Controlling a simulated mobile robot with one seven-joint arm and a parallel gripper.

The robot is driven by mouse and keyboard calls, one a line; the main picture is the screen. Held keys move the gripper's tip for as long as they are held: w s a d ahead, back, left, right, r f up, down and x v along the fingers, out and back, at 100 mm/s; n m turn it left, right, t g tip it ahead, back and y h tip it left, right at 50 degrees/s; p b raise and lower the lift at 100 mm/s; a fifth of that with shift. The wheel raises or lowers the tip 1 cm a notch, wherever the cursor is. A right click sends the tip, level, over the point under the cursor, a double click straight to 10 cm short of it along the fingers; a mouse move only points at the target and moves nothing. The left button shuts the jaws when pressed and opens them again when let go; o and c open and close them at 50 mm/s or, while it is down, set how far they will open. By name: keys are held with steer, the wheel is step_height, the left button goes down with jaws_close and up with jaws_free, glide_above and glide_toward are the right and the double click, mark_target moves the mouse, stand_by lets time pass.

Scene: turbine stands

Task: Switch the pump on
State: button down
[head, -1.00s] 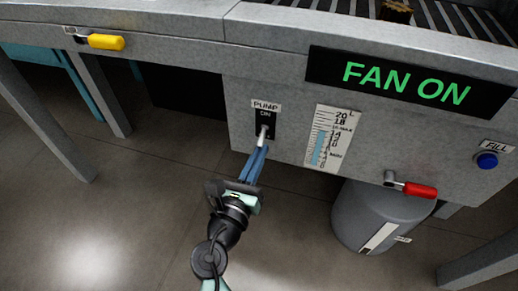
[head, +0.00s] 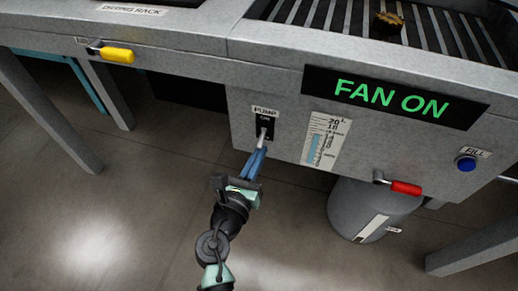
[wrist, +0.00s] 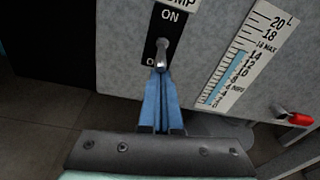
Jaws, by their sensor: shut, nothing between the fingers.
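The pump switch is a silver toggle lever (head: 261,140) on a black plate (wrist: 152,42) under a PUMP label (head: 264,111). ON is printed at the top of the plate. Near the bottom an O shows, and the rest of that word is hidden. The lever points downward, away from ON. My gripper (head: 261,151) has its blue fingers shut together, with nothing between them. In the wrist view the fingertips (wrist: 160,74) are right at the lever's lower end. I cannot tell whether they touch it.
A level gauge (head: 323,140) is right of the switch, below a FAN ON display (head: 392,97). A red-handled valve (head: 405,187), a blue FILL button (head: 466,164) and a grey tank (head: 350,210) are further right. A yellow handle (head: 117,55) is at upper left.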

mark_target(261, 146)
steer(key=shift+s+a+r+g+y+p, duration=0.15)
steer(key=shift+r+g+p, duration=0.3)
steer(key=shift+p, duration=1.5)
steer(key=shift+w+d+r+g+y+p, duration=0.2)
steer(key=shift+r+p, duration=0.45)
steer(key=shift+p, duration=1.25)
steer(key=g+p, duration=0.1)
steer(key=p, duration=0.4)
steer(key=shift+s+r, duration=0.25)
steer(key=shift+r, duration=0.05)
steer(key=g+p, duration=0.1)
steer(key=p, duration=0.4)
steer(key=r+g+y+p, duration=0.1)
steer(key=p, duration=0.4)
steer(key=shift+s+a+g, duration=0.1)
steer(key=shift+a+g, duration=0.1)
steer(key=shift+g, duration=0.15)
steer(key=shift+f+b, duration=0.3)
steer(key=shift+b, duration=0.15)
steer(key=shift+r, duration=0.1)
steer(key=shift+r+p, duration=0.75)
steer(key=shift+p, duration=0.2)
steer(key=shift+f, duration=0.1)
